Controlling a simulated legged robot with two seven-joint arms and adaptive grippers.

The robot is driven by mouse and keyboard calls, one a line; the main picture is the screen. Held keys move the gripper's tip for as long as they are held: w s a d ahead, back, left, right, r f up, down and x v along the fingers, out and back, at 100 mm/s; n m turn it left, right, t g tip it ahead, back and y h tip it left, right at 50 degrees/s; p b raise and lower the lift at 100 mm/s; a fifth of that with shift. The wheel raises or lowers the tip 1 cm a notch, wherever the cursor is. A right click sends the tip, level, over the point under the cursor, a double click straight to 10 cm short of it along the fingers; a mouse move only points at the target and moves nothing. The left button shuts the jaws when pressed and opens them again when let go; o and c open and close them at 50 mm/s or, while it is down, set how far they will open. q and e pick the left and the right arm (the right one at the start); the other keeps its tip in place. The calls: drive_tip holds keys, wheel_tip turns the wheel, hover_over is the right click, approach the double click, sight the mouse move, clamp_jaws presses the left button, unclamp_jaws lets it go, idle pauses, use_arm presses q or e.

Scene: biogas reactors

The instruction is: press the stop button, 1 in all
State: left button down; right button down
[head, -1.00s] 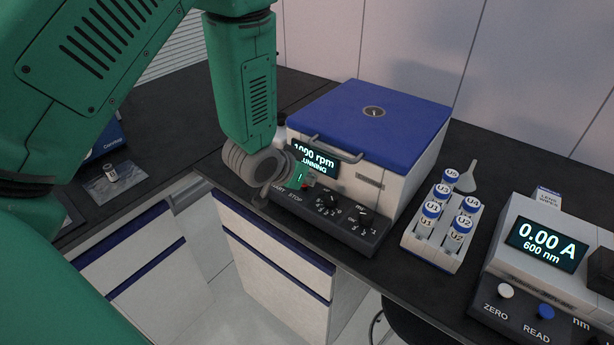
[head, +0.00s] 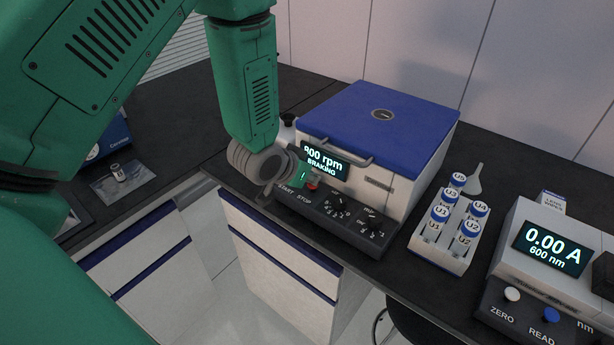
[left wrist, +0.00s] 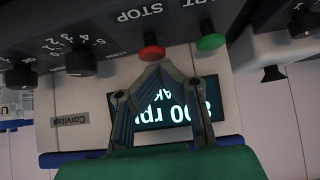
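The centrifuge (head: 385,120) has a blue lid and a front panel with START and STOP labels. Its display (head: 322,162) reads 800 rpm, BRAKING. The red stop button (left wrist: 152,52) shows by the STOP label in the left wrist view; a bit of it shows in the head view (head: 313,185). The green start button (left wrist: 211,42) is beside it. My left gripper (left wrist: 157,70) is shut and empty, its fingertips right at the red button. I cannot tell whether they still touch it. In the head view the gripper (head: 300,180) partly covers the panel. My right gripper is out of view.
Two black knobs (head: 338,203) sit right of the buttons. A white rack (head: 437,252) with several blue-capped tubes stands to the right, then a photometer (head: 548,250) reading 0.00 A.

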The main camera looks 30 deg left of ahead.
use_arm(q)
drive_tip(key=v, duration=1.1)
drive_tip(key=shift+w+a+r, duration=0.2)
drive_tip(key=shift+w+r, duration=0.15)
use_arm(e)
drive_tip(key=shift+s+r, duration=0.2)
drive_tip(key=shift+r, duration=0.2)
use_arm(q)
drive_tip(key=shift+a+f, duration=0.1)
drive_tip(key=shift+a, duration=0.2)
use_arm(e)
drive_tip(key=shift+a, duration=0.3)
use_arm(q)
drive_tip(key=shift+d, duration=0.25)
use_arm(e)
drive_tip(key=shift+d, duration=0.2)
